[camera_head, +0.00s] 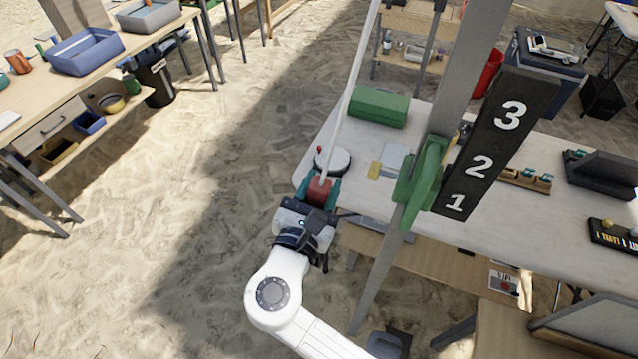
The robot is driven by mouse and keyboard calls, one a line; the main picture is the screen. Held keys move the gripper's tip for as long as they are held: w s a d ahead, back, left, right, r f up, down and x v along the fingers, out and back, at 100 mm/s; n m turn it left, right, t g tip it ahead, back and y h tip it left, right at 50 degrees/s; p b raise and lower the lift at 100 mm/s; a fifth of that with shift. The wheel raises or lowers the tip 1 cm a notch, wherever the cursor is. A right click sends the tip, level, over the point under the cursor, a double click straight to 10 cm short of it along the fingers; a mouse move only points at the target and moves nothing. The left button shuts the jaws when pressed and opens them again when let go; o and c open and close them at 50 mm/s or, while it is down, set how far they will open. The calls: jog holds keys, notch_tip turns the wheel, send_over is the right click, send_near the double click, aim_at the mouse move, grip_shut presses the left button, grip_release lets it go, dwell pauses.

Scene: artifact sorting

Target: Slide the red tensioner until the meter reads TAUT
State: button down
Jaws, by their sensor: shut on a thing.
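The red tensioner (319,191) is a small red block on a thin white line (353,92) that runs up from it to the top of the picture. My gripper (320,190), with teal fingers, is shut around the red tensioner near the left end of the table. A round white-topped device with a dark rim (333,160) sits on the table just behind the gripper; whether it is the meter, I cannot tell. No TAUT reading can be made out in this view.
A green clamp (422,183) on a grey post stands right of my gripper, beside a black board (497,140) numbered 1 to 3. A green box (379,106) lies on the white table (460,225). Open sand (190,200) lies to the left.

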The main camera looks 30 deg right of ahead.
jog(key=shift+r, duration=0.15)
jog(key=c, duration=0.7)
grip_release()
jog(key=shift+s+a, duration=0.1)
jog(key=b+v, duration=0.1)
jog(key=v, duration=0.9)
jog(key=shift+s+a+b, duration=0.2)
jog(key=shift+a+b, duration=0.05)
jog(key=shift+b, duration=0.15)
